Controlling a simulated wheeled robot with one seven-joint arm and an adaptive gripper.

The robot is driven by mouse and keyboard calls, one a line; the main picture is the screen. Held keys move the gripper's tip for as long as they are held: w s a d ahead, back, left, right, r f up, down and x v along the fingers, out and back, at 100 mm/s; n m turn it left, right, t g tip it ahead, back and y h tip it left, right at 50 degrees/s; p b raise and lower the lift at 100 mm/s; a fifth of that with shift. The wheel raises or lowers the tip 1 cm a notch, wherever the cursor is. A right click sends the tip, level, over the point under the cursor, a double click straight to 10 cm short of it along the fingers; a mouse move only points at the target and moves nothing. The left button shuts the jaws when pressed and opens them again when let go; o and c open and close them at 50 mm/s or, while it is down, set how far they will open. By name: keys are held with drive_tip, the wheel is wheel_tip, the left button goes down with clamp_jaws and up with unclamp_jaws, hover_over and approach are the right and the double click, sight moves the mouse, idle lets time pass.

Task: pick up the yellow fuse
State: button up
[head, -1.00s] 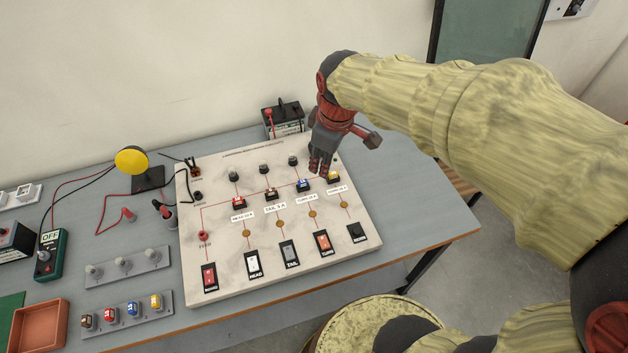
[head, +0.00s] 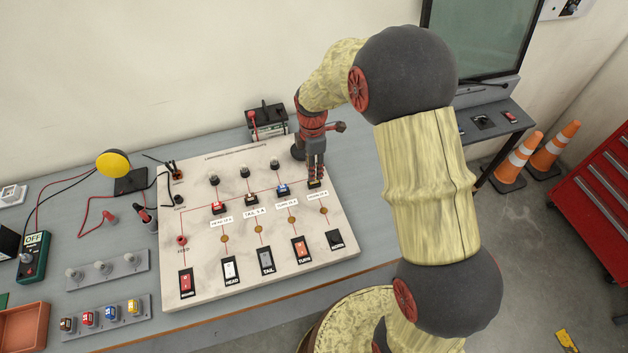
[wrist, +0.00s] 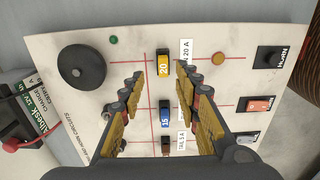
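A yellow fuse marked 20 (wrist: 163,66) sits in a black holder on the white circuit board (wrist: 225,45). In the head view this fuse (head: 314,184) is partly hidden just below my fingertips. My gripper (head: 316,172) points down over the board's right side. In the wrist view my gripper (wrist: 163,76) is open, with one finger on each side of the fuse's line and nothing between them. Contact with the fuse cannot be told. Another yellow fuse (head: 134,307) stands in the grey rack (head: 98,328) at the lower left.
A blue fuse (wrist: 165,117) sits beside the yellow one, between the fingers' inner parts. A round black part (wrist: 82,70) stands on the board nearby. A battery (head: 267,121) is behind the board. Switches (head: 335,239) line its front edge.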

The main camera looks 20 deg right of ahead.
drive_tip(key=f, duration=0.4)
drive_tip(key=shift+s+d+f+b, duration=0.15)
drive_tip(key=shift+s+f+b, duration=0.1)
drive_tip(key=shift+f+b, duration=0.1)
drive_tip(key=shift+c, duration=0.8)
clamp_jaws()
